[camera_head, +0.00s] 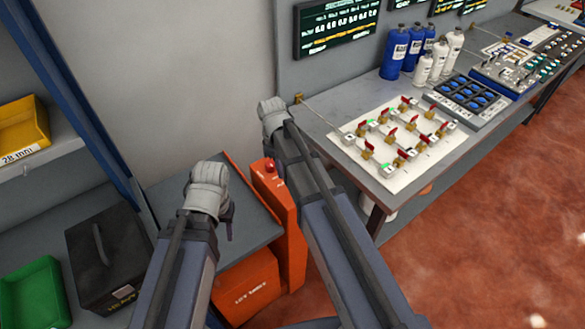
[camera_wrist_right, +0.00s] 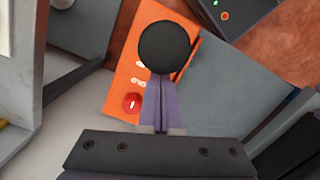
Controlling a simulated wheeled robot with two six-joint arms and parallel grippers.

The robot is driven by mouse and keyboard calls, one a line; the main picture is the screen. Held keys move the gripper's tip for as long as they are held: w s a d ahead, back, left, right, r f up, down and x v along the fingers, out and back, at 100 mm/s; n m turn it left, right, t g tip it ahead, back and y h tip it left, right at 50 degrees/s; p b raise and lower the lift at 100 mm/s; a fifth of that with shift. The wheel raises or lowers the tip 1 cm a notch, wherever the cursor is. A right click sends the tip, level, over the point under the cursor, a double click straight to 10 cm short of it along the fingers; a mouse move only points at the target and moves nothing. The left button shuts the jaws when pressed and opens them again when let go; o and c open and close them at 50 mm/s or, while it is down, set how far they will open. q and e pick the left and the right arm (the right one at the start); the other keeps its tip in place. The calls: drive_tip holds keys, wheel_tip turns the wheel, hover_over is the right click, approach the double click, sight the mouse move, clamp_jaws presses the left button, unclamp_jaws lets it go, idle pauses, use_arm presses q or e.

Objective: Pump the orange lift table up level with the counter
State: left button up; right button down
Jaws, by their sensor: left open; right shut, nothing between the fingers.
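The orange lift table has a grey top (camera_head: 250,215), an orange base (camera_head: 248,290) and an orange post (camera_head: 277,195) with a red button (camera_head: 270,165). Its top looks lower than the counter (camera_head: 345,88). In the right wrist view, my right gripper (camera_wrist_right: 164,82) is shut and empty. Its fingertips point at a round black knob (camera_wrist_right: 166,46) in front of the orange post (camera_wrist_right: 135,70); I cannot tell whether they touch. In the head view the right fingers are hidden. My left gripper (camera_head: 229,222) is open above the grey top.
Valves on a white board (camera_head: 385,180), blue and white bottles (camera_head: 395,52) and a tray of blue parts (camera_head: 467,92) stand on the counter. A black case (camera_head: 108,255), a green bin (camera_head: 35,295) and a yellow bin (camera_head: 20,125) are at left. Red floor (camera_head: 480,220) is open at right.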

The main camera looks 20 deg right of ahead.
wheel_tip(320, 180, up, 6)
drive_tip(key=p, duration=0.5)
drive_tip(key=shift+w+a, duration=0.25)
wheel_tip(320, 180, up, 7)
drive_tip(key=s+d+p, duration=0.2)
drive_tip(key=p, duration=0.4)
drive_tip(key=shift+s+f+p, duration=0.2)
drive_tip(key=shift+s+p, duration=0.05)
drive_tip(key=shift+p, duration=0.1)
drive_tip(key=shift+f, duration=0.1)
drive_tip(key=f+b, duration=0.7)
drive_tip(key=shift+s+d, duration=0.2)
drive_tip(key=shift+d, duration=0.1)
